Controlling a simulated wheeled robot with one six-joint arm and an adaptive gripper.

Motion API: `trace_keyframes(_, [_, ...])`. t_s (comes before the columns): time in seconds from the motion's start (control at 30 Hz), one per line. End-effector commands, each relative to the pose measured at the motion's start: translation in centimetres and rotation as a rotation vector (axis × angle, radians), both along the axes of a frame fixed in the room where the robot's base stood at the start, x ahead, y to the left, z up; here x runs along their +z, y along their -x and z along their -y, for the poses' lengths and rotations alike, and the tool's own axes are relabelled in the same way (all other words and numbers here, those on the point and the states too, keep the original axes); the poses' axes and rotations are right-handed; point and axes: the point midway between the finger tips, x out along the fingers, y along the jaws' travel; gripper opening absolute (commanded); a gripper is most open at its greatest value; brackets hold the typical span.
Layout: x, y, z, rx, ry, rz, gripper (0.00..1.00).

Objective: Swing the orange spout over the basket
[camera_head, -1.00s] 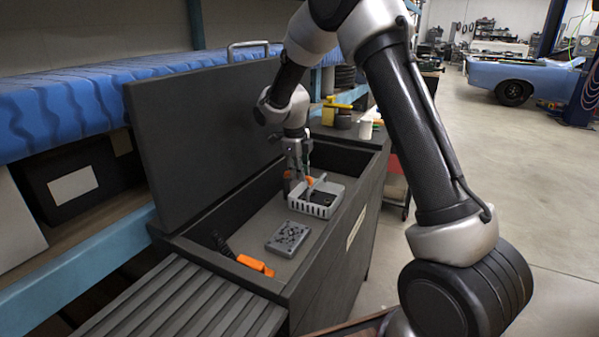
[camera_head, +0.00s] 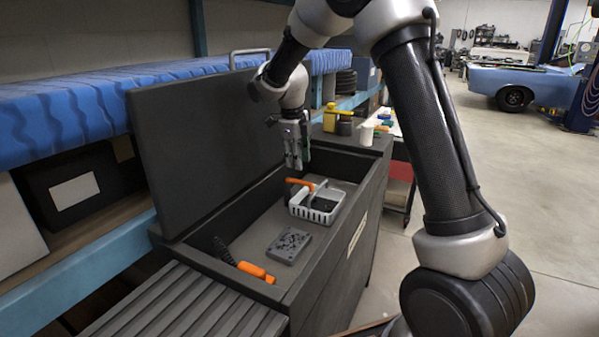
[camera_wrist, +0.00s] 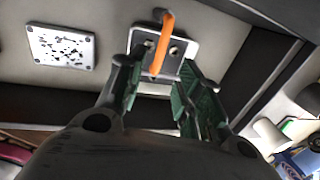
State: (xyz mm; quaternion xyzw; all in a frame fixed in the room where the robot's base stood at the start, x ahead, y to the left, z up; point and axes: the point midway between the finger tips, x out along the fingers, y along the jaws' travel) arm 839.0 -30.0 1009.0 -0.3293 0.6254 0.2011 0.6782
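The orange spout (camera_head: 300,184) is a short bar low in the dark wash bin, its right end at the left rim of the white basket (camera_head: 322,215). In the wrist view the spout (camera_wrist: 164,42) crosses over a pale-rimmed tray shape that appears to be the basket (camera_wrist: 188,72). How far the spout tip reaches over the basket is hard to tell. My gripper (camera_head: 293,160) hangs above the spout, apart from it, pointing down. In the wrist view its green-padded fingers (camera_wrist: 160,100) are spread with nothing between them.
The bin (camera_head: 345,262) has a raised lid (camera_head: 205,140) on its left. A grey perforated plate (camera_head: 289,245) and an orange-handled brush (camera_head: 256,271) lie in the bin's near part. A yellow bottle (camera_head: 330,118) and a dark jar stand at the far end.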

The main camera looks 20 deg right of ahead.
Motion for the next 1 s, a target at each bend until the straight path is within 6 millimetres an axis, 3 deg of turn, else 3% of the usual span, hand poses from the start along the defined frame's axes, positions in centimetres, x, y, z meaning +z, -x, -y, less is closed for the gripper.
trace_keyframes(0.1, [2.2,0.2,-0.3,0.000,-0.001,0.002,0.35])
trace_keyframes(0.23, [3.6,0.5,-0.5,-0.001,0.000,0.002,0.35])
trace_keyframes(0.7, [4.0,0.5,-0.6,0.031,0.004,-0.004,0.35])
trace_keyframes(0.87, [3.9,0.6,-0.6,0.285,0.038,-0.043,0.35])
trace_keyframes(1.0, [2.1,2.6,-0.4,0.708,0.076,-0.154,0.35])
